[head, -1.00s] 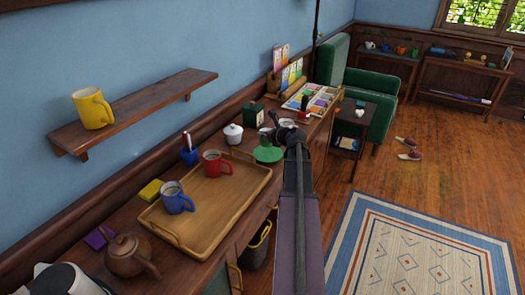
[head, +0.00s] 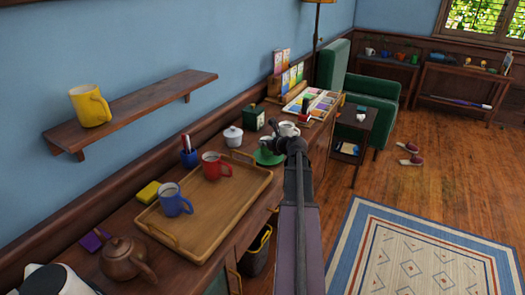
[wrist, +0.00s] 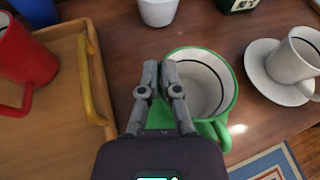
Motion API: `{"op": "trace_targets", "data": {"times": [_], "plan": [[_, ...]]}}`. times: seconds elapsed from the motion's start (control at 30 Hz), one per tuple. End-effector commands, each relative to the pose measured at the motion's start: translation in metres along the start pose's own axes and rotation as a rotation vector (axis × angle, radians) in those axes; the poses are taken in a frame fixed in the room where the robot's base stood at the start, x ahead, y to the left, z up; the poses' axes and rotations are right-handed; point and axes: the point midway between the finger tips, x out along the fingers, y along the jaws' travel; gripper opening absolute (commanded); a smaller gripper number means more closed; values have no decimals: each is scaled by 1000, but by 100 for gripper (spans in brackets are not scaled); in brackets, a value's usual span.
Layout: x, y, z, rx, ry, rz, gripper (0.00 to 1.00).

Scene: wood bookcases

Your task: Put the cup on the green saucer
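A green cup with a white inside (wrist: 205,82) shows in the wrist view, upright, seen from above. My gripper (wrist: 161,70) is shut on its left rim, with the fingers close together. In the head view my gripper (head: 274,144) is over the green saucer (head: 266,158), which lies on the cabinet top to the right of the tray. Green shows below the cup in the wrist view (wrist: 152,117), but my gripper hides much of it. I cannot tell whether the cup touches the saucer. In the head view the cup is mostly hidden behind my gripper.
A white cup on a white saucer (wrist: 257,73) stands close on the right. A wooden tray (head: 225,209) with a red mug (head: 214,166) and a blue mug (head: 172,200) is on the left.

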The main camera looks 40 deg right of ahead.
Motion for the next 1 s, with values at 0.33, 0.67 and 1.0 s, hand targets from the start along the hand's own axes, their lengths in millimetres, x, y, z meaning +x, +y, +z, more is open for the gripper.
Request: {"op": "trace_targets", "data": {"times": [0.33,0.67,1.0], "plan": [[7,1,-18,0,0,-1,0],[6,0,-18,0,2,-1,31],[6,1,-18,0,0,-1,44]]}}
